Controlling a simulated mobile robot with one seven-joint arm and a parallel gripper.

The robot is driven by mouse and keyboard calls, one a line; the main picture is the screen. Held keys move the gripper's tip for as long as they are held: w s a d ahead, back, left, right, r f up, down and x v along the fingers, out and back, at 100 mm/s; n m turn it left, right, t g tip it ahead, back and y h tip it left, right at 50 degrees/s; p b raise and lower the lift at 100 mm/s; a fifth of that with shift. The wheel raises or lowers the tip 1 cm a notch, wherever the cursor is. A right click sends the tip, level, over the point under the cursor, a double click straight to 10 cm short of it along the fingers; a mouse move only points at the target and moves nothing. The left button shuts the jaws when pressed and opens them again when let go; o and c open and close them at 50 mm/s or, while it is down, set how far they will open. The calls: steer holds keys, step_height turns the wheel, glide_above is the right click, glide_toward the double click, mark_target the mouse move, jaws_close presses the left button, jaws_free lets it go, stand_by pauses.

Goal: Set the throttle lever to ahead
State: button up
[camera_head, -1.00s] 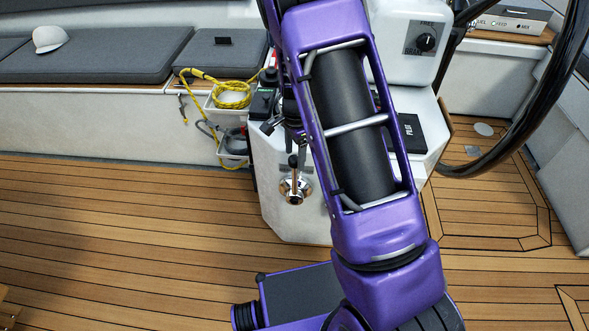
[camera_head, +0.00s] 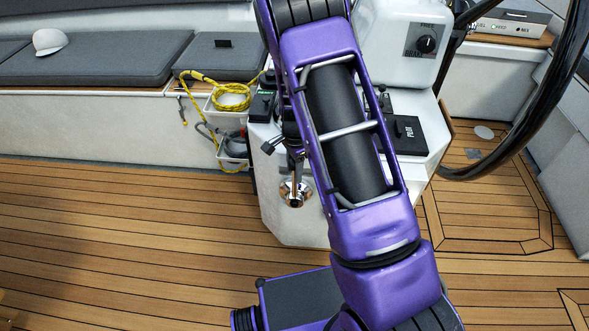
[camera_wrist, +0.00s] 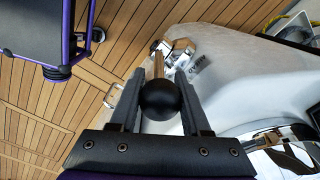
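The throttle lever has a bright metal base (camera_head: 295,192) on the side of the white console, left of my arm in the head view. In the wrist view its black ball knob (camera_wrist: 160,100) sits between the two dark fingers of my gripper (camera_wrist: 160,95), with the brown shaft (camera_wrist: 158,64) running to the metal base (camera_wrist: 178,52). The fingers lie close along both sides of the knob. I cannot tell whether they press on it. In the head view my gripper (camera_head: 287,148) is over the lever's top and hides the knob.
The white console (camera_head: 285,225) carries a black PILOT box (camera_head: 407,131) and a switch panel (camera_head: 427,42). A black steering wheel (camera_head: 540,112) stands at right. Yellow rope (camera_head: 232,95) hangs at the seat front. The wooden deck (camera_head: 120,230) at left is clear.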

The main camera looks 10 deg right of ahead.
jaws_close()
steer(key=shift+w, duration=0.1)
stand_by(0.8)
